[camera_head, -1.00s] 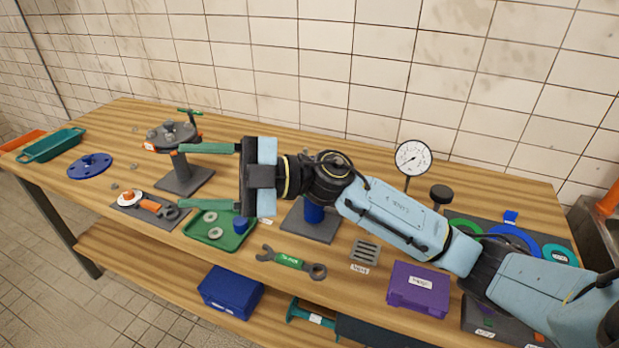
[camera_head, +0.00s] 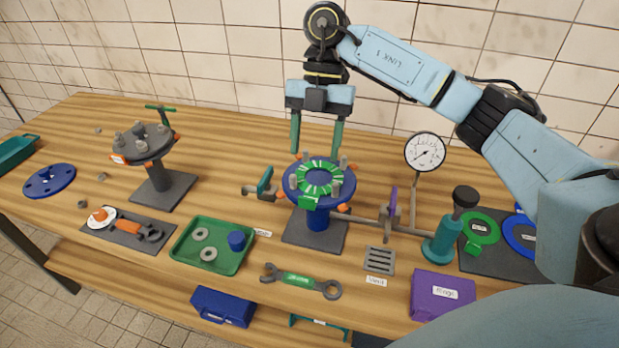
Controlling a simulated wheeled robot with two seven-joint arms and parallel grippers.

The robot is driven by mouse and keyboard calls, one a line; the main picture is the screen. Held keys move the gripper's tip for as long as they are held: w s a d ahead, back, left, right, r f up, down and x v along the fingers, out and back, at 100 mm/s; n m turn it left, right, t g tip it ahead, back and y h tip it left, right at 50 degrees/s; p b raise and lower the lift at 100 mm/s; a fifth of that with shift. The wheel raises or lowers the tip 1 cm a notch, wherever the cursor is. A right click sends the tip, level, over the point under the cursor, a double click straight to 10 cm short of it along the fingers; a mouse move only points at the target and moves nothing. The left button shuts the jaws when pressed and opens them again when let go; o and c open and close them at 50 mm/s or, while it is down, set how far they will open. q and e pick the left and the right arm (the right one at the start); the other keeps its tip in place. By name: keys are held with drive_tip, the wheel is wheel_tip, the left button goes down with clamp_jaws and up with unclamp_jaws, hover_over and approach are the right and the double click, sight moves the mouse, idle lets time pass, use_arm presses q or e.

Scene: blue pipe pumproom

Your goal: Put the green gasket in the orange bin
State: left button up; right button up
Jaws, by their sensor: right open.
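A bright green gasket ring (camera_head: 318,180) with pale marks and a front tab lies on the round blue flange (camera_head: 317,205) on a stand near the middle of the bench. Another green ring (camera_head: 481,230) lies on a dark mat at the right. My right gripper (camera_head: 317,140) points down just behind and above the flange. Its two green fingers are apart with nothing between them. The orange bin is not visible now. My left gripper is not in view.
Grey bolts stand around the flange's gasket. A pressure gauge (camera_head: 425,153), a teal pump-like cylinder (camera_head: 441,240) and a purple box (camera_head: 441,295) stand to the right.

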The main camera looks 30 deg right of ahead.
sight(307, 201)
drive_tip(key=x, duration=0.4)
drive_tip(key=shift+w+f, duration=0.1)
drive_tip(key=shift+f, duration=0.2)
drive_tip(key=shift+x, duration=1.05)
drive_tip(key=x, duration=0.3)
drive_tip(key=shift+a+f+p, duration=0.15)
drive_tip(key=shift+a+p, duration=0.05)
drive_tip(key=shift+p, duration=0.2)
drive_tip(key=shift+f, duration=0.1)
drive_tip(key=c, duration=0.9)
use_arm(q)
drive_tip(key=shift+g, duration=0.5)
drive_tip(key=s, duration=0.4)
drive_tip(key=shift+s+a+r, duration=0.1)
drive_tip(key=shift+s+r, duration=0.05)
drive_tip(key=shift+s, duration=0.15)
use_arm(e)
drive_tip(key=shift+c, duration=1.3)
